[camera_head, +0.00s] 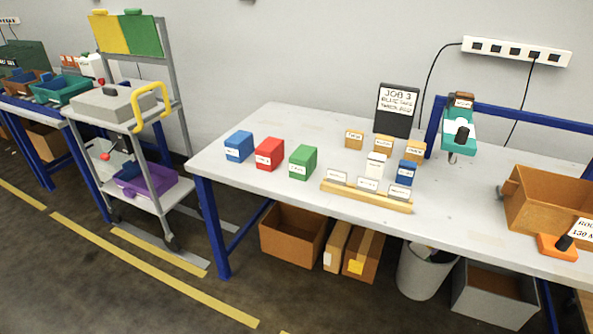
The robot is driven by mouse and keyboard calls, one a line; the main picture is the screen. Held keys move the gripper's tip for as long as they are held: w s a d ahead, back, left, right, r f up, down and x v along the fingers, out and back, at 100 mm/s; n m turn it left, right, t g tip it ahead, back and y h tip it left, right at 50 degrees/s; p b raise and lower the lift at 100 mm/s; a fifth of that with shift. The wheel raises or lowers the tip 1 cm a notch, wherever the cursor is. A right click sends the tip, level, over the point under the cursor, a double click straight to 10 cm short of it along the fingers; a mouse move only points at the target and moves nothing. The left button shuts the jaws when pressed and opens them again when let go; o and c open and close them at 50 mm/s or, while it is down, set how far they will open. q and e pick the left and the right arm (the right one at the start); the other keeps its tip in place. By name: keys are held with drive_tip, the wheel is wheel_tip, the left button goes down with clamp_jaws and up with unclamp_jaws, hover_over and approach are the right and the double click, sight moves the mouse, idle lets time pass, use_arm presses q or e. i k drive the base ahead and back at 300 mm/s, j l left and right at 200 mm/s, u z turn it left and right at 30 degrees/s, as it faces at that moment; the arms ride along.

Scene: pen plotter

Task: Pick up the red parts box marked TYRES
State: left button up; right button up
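The red parts box (272,151) stands upright on the left part of the grey workbench (300,115). A white label is on its front, but the print is too small to read for sure. It stands between a blue box (240,143) on its left and a green box (306,158) on its right, with small gaps on both sides. Nothing covers its top. Neither of my grippers is in view.
A wooden rack (368,197) with labelled cards stands right of the green box. Small orange boxes (354,138) and a black JOB 3 sign (395,108) stand behind. A brown bin (550,195) is at the right. The bench is clear behind the red box.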

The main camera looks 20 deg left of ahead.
sight(269, 153)
drive_tip(key=i+j, duration=0.15)
drive_tip(key=j, duration=0.2)
drive_tip(key=i+j, duration=0.2)
drive_tip(key=j, duration=0.15)
drive_tip(key=i+j, duration=0.15)
drive_tip(key=j, duration=0.2)
drive_tip(key=i+j, duration=0.15)
drive_tip(key=j, duration=0.2)
drive_tip(key=z, duration=0.05)
